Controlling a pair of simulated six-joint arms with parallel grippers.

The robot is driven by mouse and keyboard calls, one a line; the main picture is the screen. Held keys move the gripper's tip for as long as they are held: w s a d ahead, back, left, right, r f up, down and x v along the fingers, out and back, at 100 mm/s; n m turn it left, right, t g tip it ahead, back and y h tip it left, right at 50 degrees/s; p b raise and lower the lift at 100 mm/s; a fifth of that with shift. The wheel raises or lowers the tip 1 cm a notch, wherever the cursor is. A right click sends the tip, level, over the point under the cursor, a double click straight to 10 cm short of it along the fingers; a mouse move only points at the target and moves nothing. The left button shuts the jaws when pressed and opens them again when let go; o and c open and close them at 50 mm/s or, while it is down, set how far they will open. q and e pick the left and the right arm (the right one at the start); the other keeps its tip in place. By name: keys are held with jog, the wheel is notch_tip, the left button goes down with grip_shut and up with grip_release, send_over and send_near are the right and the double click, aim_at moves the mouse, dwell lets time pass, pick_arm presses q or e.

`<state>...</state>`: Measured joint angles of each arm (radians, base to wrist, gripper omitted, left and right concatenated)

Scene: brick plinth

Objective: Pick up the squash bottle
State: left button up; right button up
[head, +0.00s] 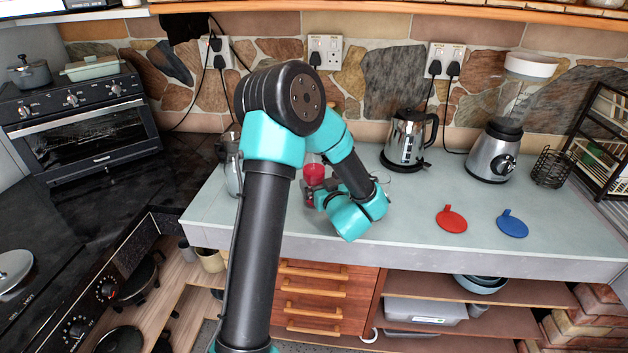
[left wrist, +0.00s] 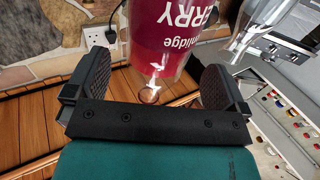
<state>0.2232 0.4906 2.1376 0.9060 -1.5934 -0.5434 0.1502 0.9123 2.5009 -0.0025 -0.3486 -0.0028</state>
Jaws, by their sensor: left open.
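The squash bottle (left wrist: 172,35) shows in the left wrist view as a dark pink-red bottle with white lettering and a clear lower end. Its far end runs out of the picture. My left gripper (left wrist: 153,82) is open, with one dark finger on each side of the bottle's clear end. A gap shows between the fingers and the bottle. In the head view, a small red part of the bottle (head: 314,173) shows on the counter, mostly hidden by my left arm. My right gripper is in neither view.
The counter (head: 420,235) holds a steel kettle (head: 405,140) and a blender (head: 492,152) to the right. A red disc (head: 451,219) and a blue disc (head: 512,224) lie near its front edge. A glass-and-metal item (head: 231,175) stands left of my arm.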

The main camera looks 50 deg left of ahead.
pick_arm(q)
jog(key=shift+a, duration=0.1)
jog(key=shift+x, duration=2.5)
jog(key=shift+r, duration=0.1)
jog(key=c, duration=1.3)
